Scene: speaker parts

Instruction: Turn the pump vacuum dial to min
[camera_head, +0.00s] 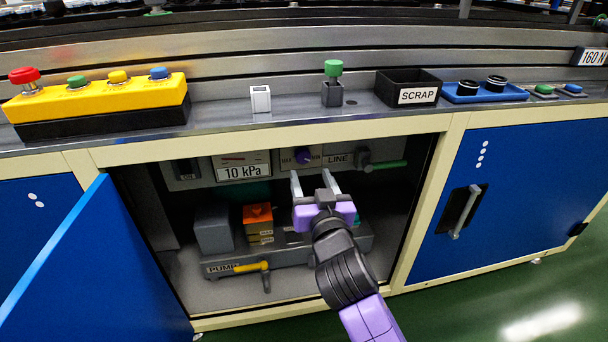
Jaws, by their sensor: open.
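The vacuum dial (303,156) is a small dark purple knob on the grey panel inside the open cabinet. The pump (222,265), marked "PUMP", stands on the cabinet floor with a yellow lever (252,267) and an orange block (258,215). My gripper (314,176) is open, its two pale fingers pointing up and inward just below and right of the dial. I cannot tell whether they touch it.
A green-handled valve (385,165) by the "LINE" label is right of the dial. The blue cabinet door (95,275) stands open at left. The counter above holds a yellow button box (105,98), a black SCRAP bin (408,90) and a blue tray (485,95).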

